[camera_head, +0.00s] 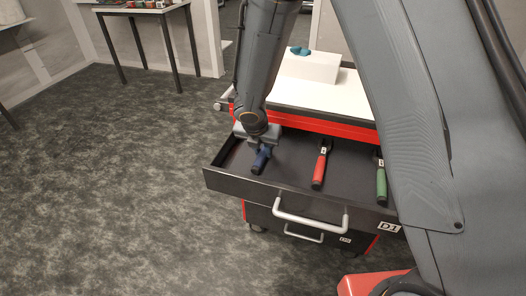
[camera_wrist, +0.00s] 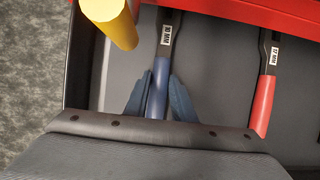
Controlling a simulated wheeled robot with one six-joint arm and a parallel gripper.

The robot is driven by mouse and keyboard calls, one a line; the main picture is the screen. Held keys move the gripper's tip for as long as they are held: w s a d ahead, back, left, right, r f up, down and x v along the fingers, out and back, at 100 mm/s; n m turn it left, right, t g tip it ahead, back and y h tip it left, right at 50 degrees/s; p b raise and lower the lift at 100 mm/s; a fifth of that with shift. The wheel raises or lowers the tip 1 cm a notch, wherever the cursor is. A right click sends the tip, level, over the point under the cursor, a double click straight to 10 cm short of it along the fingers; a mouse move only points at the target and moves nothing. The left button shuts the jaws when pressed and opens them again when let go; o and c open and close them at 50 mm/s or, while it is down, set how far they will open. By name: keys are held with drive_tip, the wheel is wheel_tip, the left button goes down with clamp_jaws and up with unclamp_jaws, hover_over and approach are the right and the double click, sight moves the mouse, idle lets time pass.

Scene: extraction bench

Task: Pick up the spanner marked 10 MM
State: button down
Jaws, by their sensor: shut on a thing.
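The spanner with the blue handle (camera_wrist: 158,88) carries a white label that reads 10 MM, near the top of the wrist view. In the head view its blue handle (camera_head: 261,158) shows below my wrist, at the left end of the open drawer. My gripper (camera_wrist: 157,96) is shut on this handle, with one finger on each side. I cannot tell whether the spanner rests on the drawer floor or is a little above it. The spanner's far end is out of the wrist view and hidden behind my wrist in the head view.
The open drawer (camera_head: 285,199), labelled D1, also holds a red-handled spanner (camera_head: 321,168) and a green-handled one (camera_head: 381,182). The cart top above bears a white box (camera_head: 310,66) with a teal object (camera_head: 299,50). Something yellow (camera_wrist: 110,20) is close in the wrist view.

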sight(263, 151)
drive_tip(key=shift+r, duration=0.6)
wheel_tip(263, 151, up, 2)
drive_tip(key=shift+r+p, duration=0.1)
drive_tip(key=shift+p, duration=0.2)
drive_tip(key=s+d+b, duration=0.2)
drive_tip(key=s+d, duration=0.1)
drive_tip(key=d, duration=0.1)
drive_tip(key=s+d+b, duration=0.1)
drive_tip(key=s+d, duration=0.2)
drive_tip(key=d, duration=0.2)
drive_tip(key=s+d+b, duration=0.2)
drive_tip(key=s+d, duration=0.1)
drive_tip(key=d, duration=0.1)
drive_tip(key=shift+d+b, duration=0.3)
drive_tip(key=shift+d, duration=0.05)
drive_tip(key=shift+s+d, duration=0.4)
drive_tip(key=shift+d, duration=0.2)
